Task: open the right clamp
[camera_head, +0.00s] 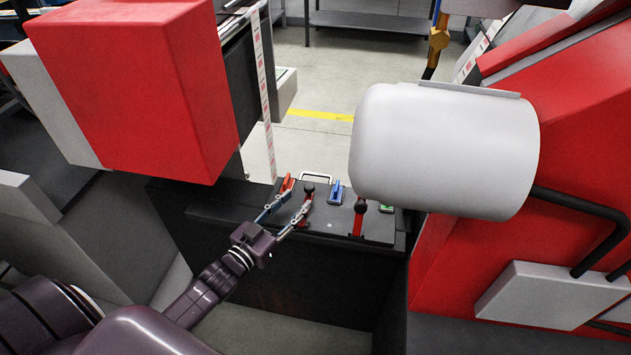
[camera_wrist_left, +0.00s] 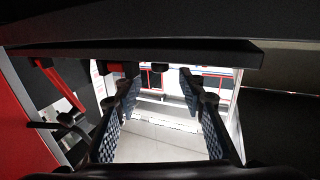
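The right clamp (camera_head: 357,226) is a red lever with a black knob, standing on the dark splicing table (camera_head: 330,226) beside the white cylinder. A similar left clamp (camera_head: 308,192), with a black knob and red parts, stands near my left fingertips. My left gripper (camera_head: 299,202) is open, its two fingers apart and nothing clearly held between them. It is to the left of the right clamp and apart from it. In the left wrist view the open fingers (camera_wrist_left: 159,76) flank a gap, with a small dark knob and red parts near the table's edge. My right gripper is not in view.
A large white cylinder (camera_head: 445,150) overhangs the table's right side. A red box (camera_head: 140,80) stands at the upper left, with a label strip (camera_head: 264,90) hanging by it. A blue item (camera_head: 336,192) and a green one (camera_head: 386,208) sit on the table. Red machine housing (camera_head: 560,150) fills the right.

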